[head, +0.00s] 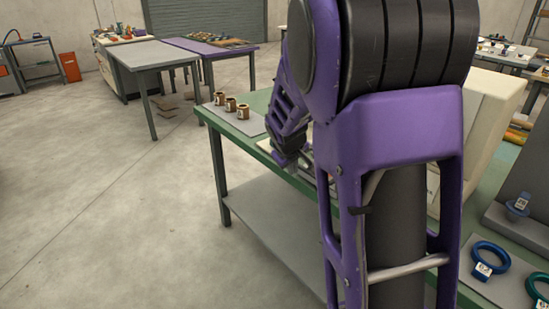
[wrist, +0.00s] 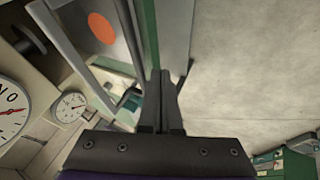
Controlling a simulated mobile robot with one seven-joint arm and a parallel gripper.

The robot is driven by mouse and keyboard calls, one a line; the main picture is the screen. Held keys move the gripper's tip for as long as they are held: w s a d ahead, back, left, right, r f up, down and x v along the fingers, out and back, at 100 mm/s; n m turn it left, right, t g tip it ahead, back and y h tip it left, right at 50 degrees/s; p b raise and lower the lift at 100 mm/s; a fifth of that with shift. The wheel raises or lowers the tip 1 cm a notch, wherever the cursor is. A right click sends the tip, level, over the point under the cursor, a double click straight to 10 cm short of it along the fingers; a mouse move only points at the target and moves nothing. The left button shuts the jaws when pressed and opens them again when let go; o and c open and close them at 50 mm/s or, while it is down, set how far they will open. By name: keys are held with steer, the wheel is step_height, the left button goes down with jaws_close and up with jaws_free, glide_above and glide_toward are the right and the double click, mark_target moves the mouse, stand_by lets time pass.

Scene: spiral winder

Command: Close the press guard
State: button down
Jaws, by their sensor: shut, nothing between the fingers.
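The press guard cannot be told for certain. In the wrist view, a grey frame bar (wrist: 76,50) runs slantwise beside a pale panel with an orange disc (wrist: 102,28), which may belong to the guard. A beige machine body with a large white dial (wrist: 10,112) and a smaller dial (wrist: 71,107) stands left of my gripper. My gripper (wrist: 160,74) is shut and empty, its fingers side by side to the right of the bar. In the head view my gripper (head: 289,163) is partly hidden by my arm, over the front edge of the green bench.
The green bench (head: 262,103) holds several brown cups (head: 231,104) at its far left end. A beige housing (head: 492,110) shows behind my arm. Blue and green rings (head: 490,262) lie at the right. Open concrete floor (head: 110,220) is clear at the left.

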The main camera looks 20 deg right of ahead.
steer(key=shift+w+d+f, duration=0.1)
steer(key=shift+w+d, duration=0.15)
steer(key=shift+d, duration=0.35)
steer(key=shift+w+d+f, duration=0.1)
steer(key=shift+w+d, duration=0.1)
steer(key=shift+d, duration=0.35)
steer(key=w+d+p, duration=0.2)
steer(key=d, duration=0.3)
steer(key=w+d+p, duration=0.2)
steer(key=d, duration=0.3)
steer(key=w+d+p, duration=0.2)
steer(key=d, duration=0.3)
steer(key=shift+p, duration=0.4)
steer(key=shift+a, duration=0.15)
